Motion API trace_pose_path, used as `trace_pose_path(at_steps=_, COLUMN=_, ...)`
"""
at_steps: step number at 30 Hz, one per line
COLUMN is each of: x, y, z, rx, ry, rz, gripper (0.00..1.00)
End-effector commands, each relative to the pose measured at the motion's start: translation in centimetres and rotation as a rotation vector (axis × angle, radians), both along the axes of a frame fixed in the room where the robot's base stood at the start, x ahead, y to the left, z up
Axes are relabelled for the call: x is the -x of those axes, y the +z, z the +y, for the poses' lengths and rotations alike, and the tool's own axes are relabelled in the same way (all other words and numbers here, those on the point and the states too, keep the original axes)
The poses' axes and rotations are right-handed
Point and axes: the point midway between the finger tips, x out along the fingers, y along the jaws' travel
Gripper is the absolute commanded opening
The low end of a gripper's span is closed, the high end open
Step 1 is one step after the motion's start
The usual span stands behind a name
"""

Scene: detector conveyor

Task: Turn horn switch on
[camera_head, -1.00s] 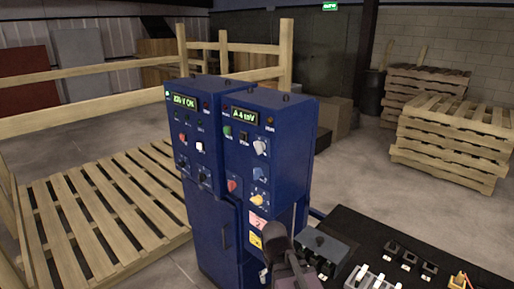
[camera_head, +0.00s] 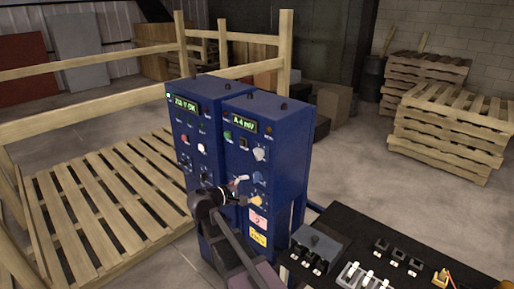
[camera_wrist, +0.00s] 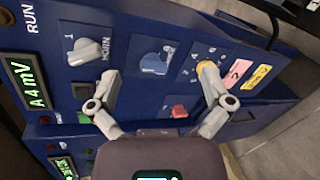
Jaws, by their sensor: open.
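The horn switch (camera_wrist: 88,50) is a white rotary knob on a blue plate, with the word HORN beside it in the wrist view. It also shows in the head view as the white knob (camera_head: 259,154) high on the right-hand cabinet (camera_head: 290,135). My gripper (camera_wrist: 160,72) is open and empty in front of the panel. Its fingers straddle the blue knob (camera_wrist: 154,63) in the wrist picture, with the horn switch beyond the left finger. The right fingertip overlaps the yellow-orange knob (camera_wrist: 203,67). I cannot tell contact.
A red knob (camera_wrist: 179,111) sits below the blue one in the wrist view. A black table (camera_head: 440,258) with a grey switch box (camera_head: 318,243) stands right of the cabinet. Wooden rails (camera_head: 90,67) and pallets (camera_head: 110,205) are at the left, stacked pallets (camera_head: 450,130) at the right.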

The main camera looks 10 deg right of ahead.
Motion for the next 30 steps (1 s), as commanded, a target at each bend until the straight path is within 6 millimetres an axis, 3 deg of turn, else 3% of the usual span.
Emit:
trace_pose_path(at_steps=1, x=-0.9, y=1.9, z=1.3, rx=0.058, ry=0.028, rz=-0.005, gripper=1.0)
trace_pose_path(at_steps=3, x=-1.5, y=3.7, z=2.6, rx=0.132, ry=0.057, rz=-0.013, gripper=1.0)
trace_pose_path(at_steps=9, x=-2.4, y=6.5, z=5.1, rx=0.262, ry=0.106, rz=-0.026, gripper=1.0)
trace_pose_path(at_steps=30, x=-3.0, y=6.9, z=4.9, rx=0.286, ry=0.112, rz=-0.03, gripper=1.0)
